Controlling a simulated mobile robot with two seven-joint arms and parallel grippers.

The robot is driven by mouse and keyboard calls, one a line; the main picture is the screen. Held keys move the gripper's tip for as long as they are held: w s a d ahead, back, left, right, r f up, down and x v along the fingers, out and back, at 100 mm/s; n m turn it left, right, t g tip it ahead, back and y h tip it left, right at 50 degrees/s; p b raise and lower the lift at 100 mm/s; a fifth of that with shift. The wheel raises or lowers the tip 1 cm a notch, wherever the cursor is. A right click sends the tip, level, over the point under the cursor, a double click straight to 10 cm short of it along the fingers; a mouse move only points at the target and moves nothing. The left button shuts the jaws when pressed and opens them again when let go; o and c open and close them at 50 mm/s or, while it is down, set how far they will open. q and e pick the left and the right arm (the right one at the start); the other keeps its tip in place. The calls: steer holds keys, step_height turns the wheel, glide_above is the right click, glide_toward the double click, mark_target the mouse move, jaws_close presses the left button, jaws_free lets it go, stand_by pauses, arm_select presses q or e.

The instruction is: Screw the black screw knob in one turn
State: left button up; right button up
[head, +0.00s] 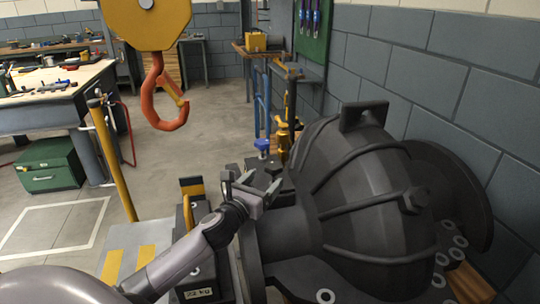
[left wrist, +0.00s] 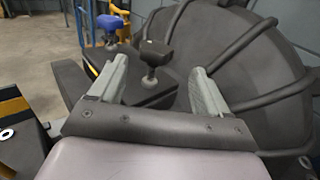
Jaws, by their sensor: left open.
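The black screw knob (left wrist: 154,54) shows in the left wrist view, upright on a short stem above a dark flat block. My left gripper (left wrist: 158,72) is open, and its two pale fingers are apart with the knob ahead of them, between the fingertips in the picture. I cannot tell how far the knob is from the tips. In the head view my left gripper (head: 252,182) is beside the large dark casing (head: 365,185); the black knob is hard to make out there. A blue knob (left wrist: 110,22) stands behind the black one, and it also shows in the head view (head: 262,145).
The ribbed casing fills the right side, close to the gripper. An orange hook (head: 165,100) hangs from a yellow block (head: 146,22) at upper left. A yellow post (head: 115,160) stands left of my arm. A workbench (head: 62,95) and green cabinet (head: 50,165) stand farther left, with open floor between.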

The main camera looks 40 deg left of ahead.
mark_target(269, 170)
arm_select(q)
steer(key=shift+w+a+r, duration=0.15)
steer(key=shift+w+a, duration=0.2)
steer(key=shift+a, duration=0.05)
steer(key=shift+w, duration=0.2)
steer(key=shift+w+a, duration=0.2)
steer(key=shift+w, duration=1.45)
steer(key=shift+w+a, duration=0.2)
steer(key=shift+w, duration=1.45)
steer(key=c, duration=0.9)
steer(key=shift+c, duration=0.2)
steer(key=shift+m+h, duration=0.4)
steer(key=shift+h, duration=0.1)
